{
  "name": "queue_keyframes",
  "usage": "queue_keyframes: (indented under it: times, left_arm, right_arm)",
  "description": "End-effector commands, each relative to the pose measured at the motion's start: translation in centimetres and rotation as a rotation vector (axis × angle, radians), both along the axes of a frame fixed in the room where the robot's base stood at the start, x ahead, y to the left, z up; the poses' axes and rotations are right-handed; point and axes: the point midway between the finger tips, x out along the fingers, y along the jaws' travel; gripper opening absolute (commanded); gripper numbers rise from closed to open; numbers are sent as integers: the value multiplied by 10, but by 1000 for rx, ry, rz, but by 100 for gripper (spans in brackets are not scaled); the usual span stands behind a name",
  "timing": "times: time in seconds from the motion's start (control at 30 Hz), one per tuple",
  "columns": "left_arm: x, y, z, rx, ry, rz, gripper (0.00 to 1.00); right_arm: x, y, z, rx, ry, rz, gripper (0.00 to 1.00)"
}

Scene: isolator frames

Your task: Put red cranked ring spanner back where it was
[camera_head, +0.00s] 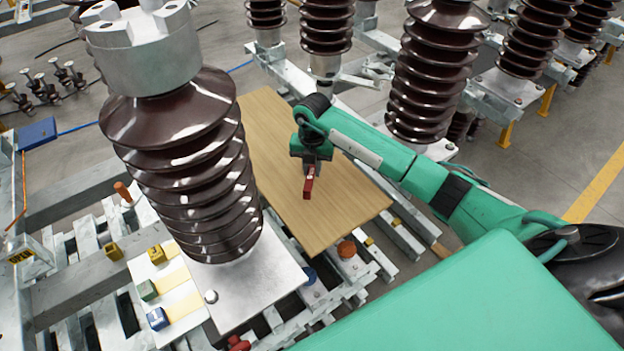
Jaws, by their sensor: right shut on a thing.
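My right gripper (310,165) is above the wooden board (350,212), pointing down. It is shut on a red tool, which I take for the red cranked ring spanner (308,184). Only a short red piece of it shows below the jaws; the rest is hidden or seen end-on. I cannot tell whether its lower end touches the board. My left gripper is not in view.
A large brown ribbed insulator (190,165) stands left of the board and hides part of it. A white panel (182,303) with coloured blocks lies at lower left. More insulators (435,70) stand behind. The board's visible surface is otherwise bare.

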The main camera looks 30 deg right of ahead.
Motion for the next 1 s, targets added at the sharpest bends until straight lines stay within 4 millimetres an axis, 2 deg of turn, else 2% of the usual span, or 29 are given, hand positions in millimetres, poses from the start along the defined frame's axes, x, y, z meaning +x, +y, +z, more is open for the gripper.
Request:
queue_keyframes:
  times: [0.1,0.27,0.53,0.9,0.93,1.0]
  left_arm:
    - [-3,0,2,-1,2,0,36]
    - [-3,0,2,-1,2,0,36]
    - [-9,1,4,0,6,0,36]
    - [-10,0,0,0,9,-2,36]
    - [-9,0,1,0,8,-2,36]
    - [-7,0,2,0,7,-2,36]
  right_arm:
    - [0,0,-14,0,0,0,0]
    - [0,0,-24,1,-1,0,0]
    - [0,0,-60,-1,-1,0,0]
    - [0,-1,-66,-1,-2,0,0]
    - [0,-1,-66,-1,-2,0,22]
    - [0,-1,-65,-1,-1,0,35]
